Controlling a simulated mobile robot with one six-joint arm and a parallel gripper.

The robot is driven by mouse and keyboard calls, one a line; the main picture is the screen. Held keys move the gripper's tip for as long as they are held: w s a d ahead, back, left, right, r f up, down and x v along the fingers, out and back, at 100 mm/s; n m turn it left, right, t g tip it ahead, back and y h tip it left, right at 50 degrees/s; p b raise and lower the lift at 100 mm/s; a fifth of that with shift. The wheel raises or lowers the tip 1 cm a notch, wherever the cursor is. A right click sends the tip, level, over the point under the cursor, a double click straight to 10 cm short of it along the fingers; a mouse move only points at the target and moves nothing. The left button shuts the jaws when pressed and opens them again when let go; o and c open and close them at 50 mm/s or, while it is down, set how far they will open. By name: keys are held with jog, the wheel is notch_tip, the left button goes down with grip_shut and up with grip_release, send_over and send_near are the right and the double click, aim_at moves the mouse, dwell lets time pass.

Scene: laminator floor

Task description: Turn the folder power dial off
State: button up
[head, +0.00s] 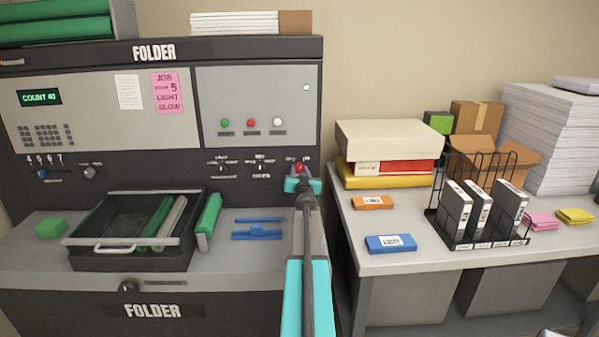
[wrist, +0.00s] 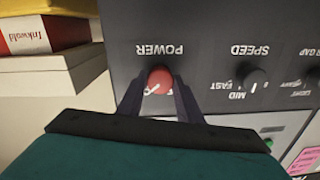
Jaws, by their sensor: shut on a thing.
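The folder power dial (wrist: 160,79) is a red round knob with a white pointer line, under the word POWER, which appears upside down in the wrist view. My gripper (wrist: 158,88) has its two dark fingers on either side of the knob and is shut on it. In the head view the red dial (head: 299,168) shows at the right end of the folder's (head: 154,54) control row, with my gripper (head: 300,174) at it. The dial's printed position marks are mostly hidden by the fingers and knob.
A black speed dial (wrist: 251,77) sits beside the power dial. Green, red and white buttons (head: 250,123) are above on the grey panel. An open drawer (head: 105,240) with green rollers juts out left. A table with boxes (head: 390,140) and a wire rack (head: 436,212) stands right.

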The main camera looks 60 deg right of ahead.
jog(key=shift+r+n+p, duration=0.1)
jog(key=shift+n+p, duration=0.2)
jog(key=shift+n, duration=0.2)
jog(key=n+p, duration=0.1)
jog(key=n, duration=0.2)
jog(key=n+p, duration=0.1)
jog(key=n, duration=0.3)
jog(key=shift+w+a+n, duration=0.1)
jog(key=shift+n, duration=0.2)
jog(key=n, duration=0.9)
jog(key=shift+g+b, duration=0.3)
jog(key=o, duration=1)
jog(key=shift+o, duration=0.2)
jog(key=shift+a, duration=0.1)
jog(key=v, duration=1.3)
jog(key=shift+a, duration=0.3)
